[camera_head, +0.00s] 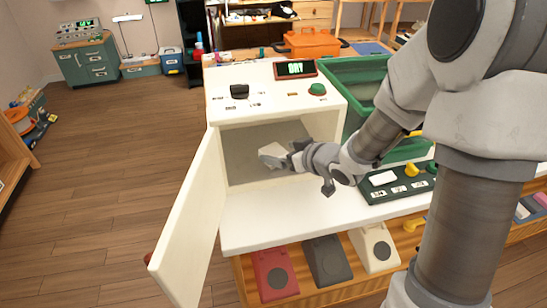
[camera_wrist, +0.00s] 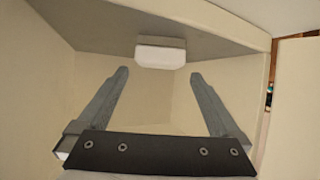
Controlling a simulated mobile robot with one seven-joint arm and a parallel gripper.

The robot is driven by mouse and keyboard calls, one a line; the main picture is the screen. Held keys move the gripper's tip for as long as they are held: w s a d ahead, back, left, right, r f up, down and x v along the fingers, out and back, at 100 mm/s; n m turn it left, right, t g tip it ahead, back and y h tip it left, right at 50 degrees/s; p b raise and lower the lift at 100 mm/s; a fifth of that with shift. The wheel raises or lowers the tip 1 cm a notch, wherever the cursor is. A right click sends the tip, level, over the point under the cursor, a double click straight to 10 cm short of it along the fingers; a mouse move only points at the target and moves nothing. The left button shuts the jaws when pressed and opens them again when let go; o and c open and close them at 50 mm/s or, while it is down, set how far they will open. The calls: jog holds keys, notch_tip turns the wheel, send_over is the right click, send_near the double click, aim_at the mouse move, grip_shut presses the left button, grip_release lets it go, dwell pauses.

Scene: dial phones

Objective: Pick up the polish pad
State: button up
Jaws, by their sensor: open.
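A small white block with a grey-tan upper part, which looks like the polish pad (camera_head: 271,151), is inside the open compartment of a white cabinet. In the wrist view the pad (camera_wrist: 160,55) is just beyond the fingertips and roughly centred between them. My gripper (camera_head: 286,161) reaches into the compartment from the right. In the wrist view my gripper (camera_wrist: 158,74) is open, with nothing between its fingers. I cannot tell exactly how far the pad is from the fingertips.
The white cabinet (camera_head: 235,95) has a lit display (camera_head: 295,68) on top. Its door (camera_head: 190,225) swings open at the left. A green bin (camera_head: 355,68) and a dark green panel (camera_head: 400,187) with a white block (camera_head: 383,178) are to the right. Compartment walls closely surround my gripper.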

aim_at(277, 154)
jog(key=b+x, duration=0.1)
jog(key=x, duration=0.1)
jog(key=f+x, duration=0.1)
jog(key=x, duration=0.1)
jog(key=shift+f+b, duration=0.15)
jog(key=shift+b, duration=0.2)
jog(key=shift+w+a, duration=0.1)
jog(key=shift+w, duration=0.15)
jog(key=shift+c, duration=0.3)
